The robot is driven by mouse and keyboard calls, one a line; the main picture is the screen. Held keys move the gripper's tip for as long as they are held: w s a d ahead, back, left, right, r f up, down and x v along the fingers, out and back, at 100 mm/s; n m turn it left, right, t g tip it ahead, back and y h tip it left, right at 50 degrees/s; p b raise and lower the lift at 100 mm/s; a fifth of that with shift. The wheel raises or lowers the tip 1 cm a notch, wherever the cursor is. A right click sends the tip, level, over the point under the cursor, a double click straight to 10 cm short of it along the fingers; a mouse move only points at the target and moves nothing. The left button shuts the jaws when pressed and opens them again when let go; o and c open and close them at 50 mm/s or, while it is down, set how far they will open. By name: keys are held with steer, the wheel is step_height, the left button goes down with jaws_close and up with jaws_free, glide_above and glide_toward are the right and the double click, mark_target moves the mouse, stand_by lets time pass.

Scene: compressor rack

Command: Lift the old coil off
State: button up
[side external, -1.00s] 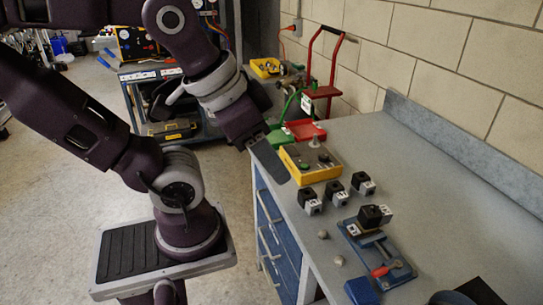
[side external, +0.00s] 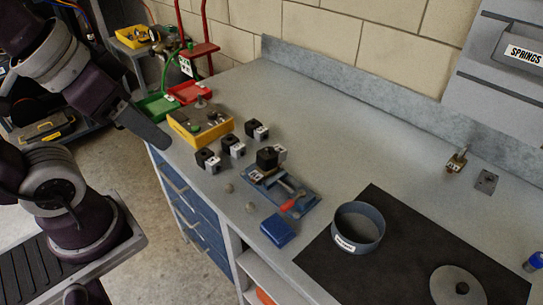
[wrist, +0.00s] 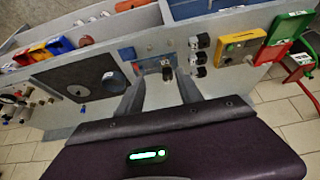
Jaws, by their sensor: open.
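A black coil (side external: 267,158), with a light labelled connector at its side, sits on a blue fixture (side external: 305,200) with a red-tipped lever. I take it to be the old coil. In the wrist view the black coil (wrist: 167,73) shows small, ahead of my fingers. My gripper (side external: 156,138) hangs left of the bench edge in the side view, apart from the coil. In the wrist view my gripper (wrist: 158,88) is open and nothing shows between its two grey fingers.
Several similar black coils (side external: 232,147) stand between the fixture and a yellow box (side external: 190,133). A blue block (side external: 278,231) and small knobs lie near the front. A round bin (side external: 358,228) stands on a dark mat (side external: 390,265). The bench's back middle is clear.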

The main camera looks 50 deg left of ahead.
steer(key=o, duration=1.1)
steer(key=shift+o, duration=0.2)
steer(key=n+g, duration=0.6)
steer(key=n, duration=1.1)
glide_above(274, 151)
steer(key=f, duration=1.4)
steer(key=shift+w+f, duration=0.25)
steer(key=shift+w, duration=0.05)
steer(key=f, duration=0.7)
steer(key=shift+s+f, duration=0.1)
steer(key=shift+s, duration=0.2)
